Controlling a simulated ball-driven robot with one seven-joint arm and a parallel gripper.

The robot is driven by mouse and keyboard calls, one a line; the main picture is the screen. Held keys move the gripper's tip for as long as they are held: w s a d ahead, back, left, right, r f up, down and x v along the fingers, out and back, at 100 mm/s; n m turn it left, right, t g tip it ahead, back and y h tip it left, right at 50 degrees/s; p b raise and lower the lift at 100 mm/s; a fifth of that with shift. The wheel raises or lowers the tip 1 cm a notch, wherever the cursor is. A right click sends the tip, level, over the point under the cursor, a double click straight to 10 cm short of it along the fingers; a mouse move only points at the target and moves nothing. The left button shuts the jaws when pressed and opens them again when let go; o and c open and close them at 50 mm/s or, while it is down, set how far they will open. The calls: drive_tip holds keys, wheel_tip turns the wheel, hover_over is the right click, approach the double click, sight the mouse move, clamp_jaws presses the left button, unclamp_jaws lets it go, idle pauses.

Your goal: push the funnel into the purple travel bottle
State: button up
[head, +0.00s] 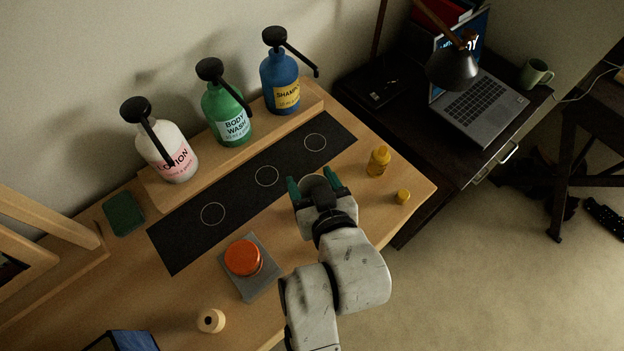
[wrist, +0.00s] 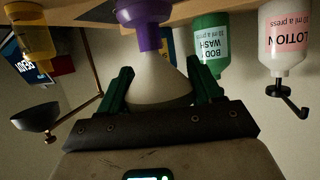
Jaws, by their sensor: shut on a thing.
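My gripper (head: 312,187) is over the table's front right part, with its green fingers on either side of a pale grey funnel (head: 319,189). In the wrist view, which is upside down, my gripper (wrist: 156,90) is shut on the wide end of the funnel (wrist: 162,82). The funnel's narrow end meets the neck of the purple travel bottle (wrist: 142,10), in line with it. How deep the spout sits is hidden. The bottle stands on the table and is hidden by my gripper in the head view.
A black mat (head: 240,218) with white circles lies behind. Lotion (head: 166,146), body wash (head: 228,108) and shampoo (head: 280,80) pump bottles stand on a shelf. A yellow bottle (head: 378,161) and yellow cap (head: 403,196) are right; an orange-lidded jar (head: 243,257) is left.

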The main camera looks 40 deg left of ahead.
drive_tip(key=o, duration=1.1)
drive_tip(key=shift+c, duration=0.2)
drive_tip(key=b+v, duration=0.1)
drive_tip(key=v, duration=0.9)
drive_tip(key=shift+d+r, duration=0.2)
drive_tip(key=shift+d, duration=0.1)
drive_tip(key=shift+s, duration=0.1)
